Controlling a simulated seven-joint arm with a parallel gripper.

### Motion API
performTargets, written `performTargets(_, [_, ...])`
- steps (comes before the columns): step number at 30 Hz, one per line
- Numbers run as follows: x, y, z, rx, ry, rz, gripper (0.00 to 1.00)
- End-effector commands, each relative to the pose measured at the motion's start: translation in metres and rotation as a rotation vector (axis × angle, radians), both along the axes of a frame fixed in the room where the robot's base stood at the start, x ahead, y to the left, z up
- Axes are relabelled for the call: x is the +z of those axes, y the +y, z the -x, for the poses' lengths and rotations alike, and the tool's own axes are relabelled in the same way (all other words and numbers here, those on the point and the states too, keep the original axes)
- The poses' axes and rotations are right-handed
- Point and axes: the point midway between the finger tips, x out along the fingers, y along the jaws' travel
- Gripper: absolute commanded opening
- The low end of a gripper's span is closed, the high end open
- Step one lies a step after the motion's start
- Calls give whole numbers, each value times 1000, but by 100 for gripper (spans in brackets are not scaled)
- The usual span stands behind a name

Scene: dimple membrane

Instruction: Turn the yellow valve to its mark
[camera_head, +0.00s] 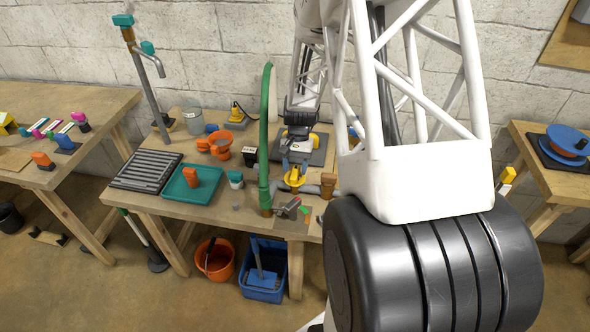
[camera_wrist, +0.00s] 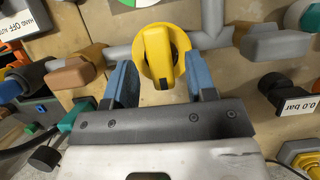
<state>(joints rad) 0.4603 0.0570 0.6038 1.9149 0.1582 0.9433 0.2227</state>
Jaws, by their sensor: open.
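The yellow valve (camera_wrist: 157,50) sits on a grey pipe in the upper middle of the wrist view. It has a round yellow base and a raised yellow handle with a dark mark at its near end. In the head view the yellow valve (camera_head: 295,178) shows just below my gripper (camera_head: 297,160). In the wrist view my gripper (camera_wrist: 157,88) is open, with its two blue fingers to the left and right of the handle's near end. I see gaps between the fingers and the handle. I cannot tell which mark on the base belongs to the valve.
The grey pipe (camera_wrist: 207,38) runs to both sides of the valve. A "0.0 bar" gauge (camera_wrist: 299,105) stands right. A green hose (camera_head: 264,130) rises left of my gripper, and a teal tray (camera_head: 175,190) lies further left.

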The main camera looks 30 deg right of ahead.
Motion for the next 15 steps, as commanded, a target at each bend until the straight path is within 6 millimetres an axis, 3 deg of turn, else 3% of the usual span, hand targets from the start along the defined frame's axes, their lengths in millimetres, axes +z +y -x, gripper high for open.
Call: performTargets(15, [54,-16,-16,-1,-1,0,51])
